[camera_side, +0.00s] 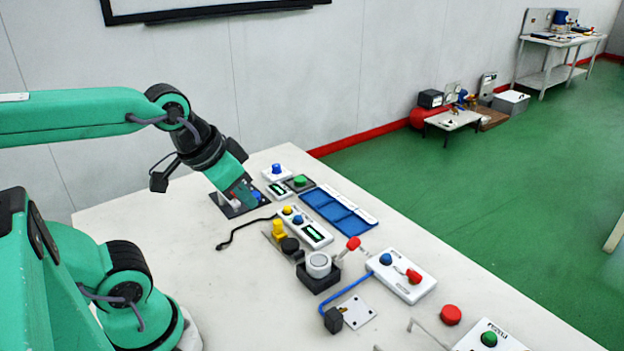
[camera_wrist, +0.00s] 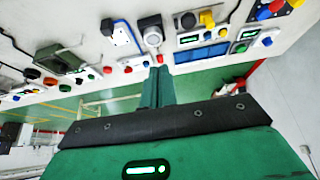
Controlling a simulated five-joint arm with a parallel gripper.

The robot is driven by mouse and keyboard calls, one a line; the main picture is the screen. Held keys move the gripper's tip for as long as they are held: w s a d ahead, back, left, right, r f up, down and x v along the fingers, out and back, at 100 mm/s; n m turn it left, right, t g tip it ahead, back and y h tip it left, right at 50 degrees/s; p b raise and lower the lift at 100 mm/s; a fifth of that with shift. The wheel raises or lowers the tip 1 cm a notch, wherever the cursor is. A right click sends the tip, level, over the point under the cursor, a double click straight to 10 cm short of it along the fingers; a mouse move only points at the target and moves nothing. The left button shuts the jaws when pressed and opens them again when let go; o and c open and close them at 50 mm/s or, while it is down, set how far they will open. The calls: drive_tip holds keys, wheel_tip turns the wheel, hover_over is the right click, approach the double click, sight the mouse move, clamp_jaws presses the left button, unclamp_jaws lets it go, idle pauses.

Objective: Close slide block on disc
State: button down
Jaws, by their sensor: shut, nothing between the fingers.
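A yellow block (camera_side: 279,228) stands on a grey strip on the white table, with a black disc (camera_side: 290,245) close beside it, toward the viewer. These look like the slide block and disc, though I cannot be sure. In the wrist view the yellow block (camera_wrist: 207,18) and black disc (camera_wrist: 188,20) show near the top. The gap between them is too small to judge. My gripper (camera_side: 246,193) is shut and empty, tilted down over a dark plate (camera_side: 222,204) at the far left of the table, apart from the yellow block. In the wrist view its green fingers (camera_wrist: 157,86) are together.
A white cylinder (camera_side: 318,262) on a black base and a red-tipped lever (camera_side: 353,243) stand right of the disc. A button box (camera_side: 308,228), blue tray (camera_side: 338,213) and black cable (camera_side: 240,232) lie nearby.

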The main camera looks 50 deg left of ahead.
drive_tip(key=c, duration=2.2)
unclamp_jaws()
drive_tip(key=c, duration=1.4)
unclamp_jaws()
drive_tip(key=shift+w, duration=0.1)
drive_tip(key=shift+c, duration=0.2)
drive_tip(key=shift+o, duration=0.9)
drive_tip(key=shift+w+a, duration=0.1)
drive_tip(key=shift+w, duration=0.05)
drive_tip(key=n+g, duration=0.5)
drive_tip(key=n, duration=1.2)
hover_over(278, 221)
drive_tip(key=f, duration=1.3)
drive_tip(key=shift+s+d+f, duration=0.15)
drive_tip(key=shift+s+d, duration=0.05)
drive_tip(key=shift+d, duration=0.15)
drive_tip(key=shift+w+a+f+n+g, duration=0.1)
drive_tip(key=shift+a+f+n+g, duration=0.2)
drive_tip(key=shift+f+n, duration=0.2)
drive_tip(key=shift+f, duration=0.1)
drive_tip(key=shift+f, duration=3.8)
